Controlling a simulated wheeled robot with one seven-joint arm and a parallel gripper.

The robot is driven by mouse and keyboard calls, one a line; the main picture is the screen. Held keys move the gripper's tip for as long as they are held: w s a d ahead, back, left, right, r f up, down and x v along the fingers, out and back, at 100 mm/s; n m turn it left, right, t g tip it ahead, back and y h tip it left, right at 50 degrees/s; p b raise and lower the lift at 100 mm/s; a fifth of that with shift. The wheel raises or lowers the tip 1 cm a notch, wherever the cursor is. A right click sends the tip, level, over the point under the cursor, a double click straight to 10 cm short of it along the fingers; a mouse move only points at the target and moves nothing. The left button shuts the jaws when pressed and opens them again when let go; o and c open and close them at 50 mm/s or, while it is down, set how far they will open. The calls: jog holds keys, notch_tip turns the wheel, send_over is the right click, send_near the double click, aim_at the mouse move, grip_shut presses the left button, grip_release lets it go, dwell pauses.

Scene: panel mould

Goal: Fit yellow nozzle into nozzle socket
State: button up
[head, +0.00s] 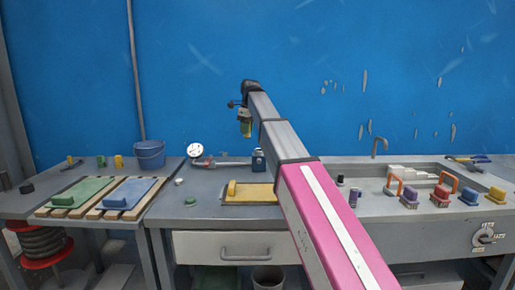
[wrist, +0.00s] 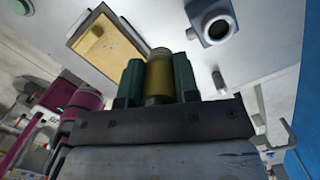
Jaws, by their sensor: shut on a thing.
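My gripper (head: 245,133) is raised above the middle bench in the head view. In the wrist view its green fingers (wrist: 158,80) are shut on the yellow nozzle (wrist: 158,70), a short yellow-brown cylinder held between them. In the head view the nozzle is too small to make out clearly. A blue-grey block with a round dark opening (wrist: 213,20) is ahead and to the right of the fingers in the wrist view; it looks like the nozzle socket. It seems to be the small dark-blue block (head: 258,160) below my gripper in the head view. The nozzle is apart from it.
A yellow panel (head: 262,193) lies on the middle bench. A gauge (head: 195,150) stands behind it to the left. Green (head: 84,190) and blue (head: 132,192) panels lie on the left bench, near a blue bucket (head: 149,154). Several coloured handled pieces line the sink's front at right.

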jog(key=w+d+f, duration=0.1)
jog(key=w, duration=0.1)
jog(key=w+d+f, duration=0.2)
jog(key=w, duration=0.1)
jog(key=w+d+f, duration=0.2)
jog(key=shift+w+d+f, duration=0.15)
jog(key=shift+w+f, duration=0.1)
jog(key=shift+f, duration=2)
jog(key=shift+f, duration=0.15)
jog(key=o, duration=0.9)
jog(key=r, duration=0.4)
jog(key=d+r, duration=0.1)
jog(key=r, duration=0.7)
jog(key=shift+s+d+r, duration=0.1)
jog(key=shift+s+d, duration=0.1)
jog(key=shift+s, duration=0.1)
